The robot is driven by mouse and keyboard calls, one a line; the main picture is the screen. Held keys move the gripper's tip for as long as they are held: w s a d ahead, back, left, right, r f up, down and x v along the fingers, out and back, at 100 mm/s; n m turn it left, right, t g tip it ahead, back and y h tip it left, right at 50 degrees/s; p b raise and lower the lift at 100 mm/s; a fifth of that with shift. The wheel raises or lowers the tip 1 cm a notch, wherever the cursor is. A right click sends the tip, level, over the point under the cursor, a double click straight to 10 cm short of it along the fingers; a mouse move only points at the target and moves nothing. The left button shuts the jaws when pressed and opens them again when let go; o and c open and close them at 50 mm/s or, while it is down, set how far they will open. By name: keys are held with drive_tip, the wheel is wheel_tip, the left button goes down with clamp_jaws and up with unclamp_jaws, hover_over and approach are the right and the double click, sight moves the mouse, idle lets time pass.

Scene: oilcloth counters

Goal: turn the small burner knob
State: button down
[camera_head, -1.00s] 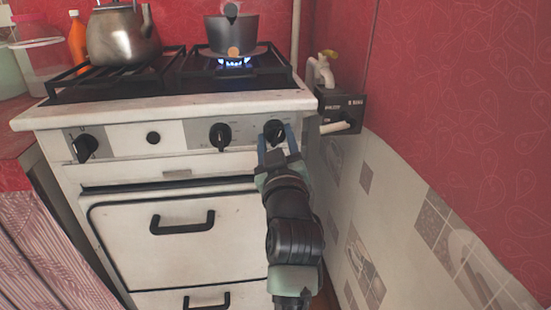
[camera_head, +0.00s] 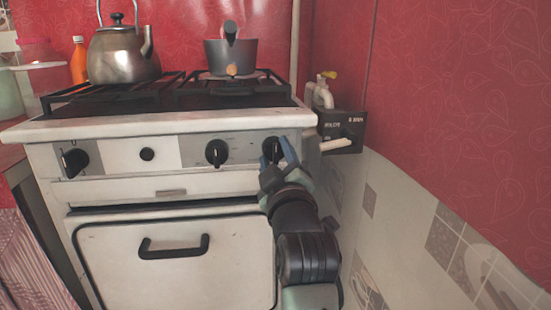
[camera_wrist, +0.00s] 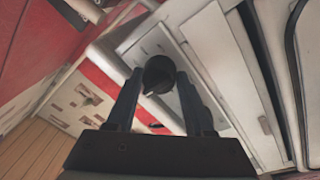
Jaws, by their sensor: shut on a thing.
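The black burner knob at the right end of the white stove's front panel (camera_head: 272,147) is between my fingertips. It is partly covered by them in the head view. In the wrist view this round black knob (camera_wrist: 159,72) sits between the two dark fingers. My gripper (camera_head: 280,157) reaches up to it from below right and is shut on it. A grey pot (camera_head: 231,57) stands on the right burner, and no flame shows under it.
A kettle (camera_head: 124,55) stands on the left burner. A red wall and a black box (camera_head: 342,130) are close on the right.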

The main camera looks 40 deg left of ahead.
drive_tip(key=c, duration=0.6)
unclamp_jaws()
drive_tip(key=shift+o, duration=0.2)
drive_tip(key=p+v, duration=0.2)
drive_tip(key=v, duration=1.1)
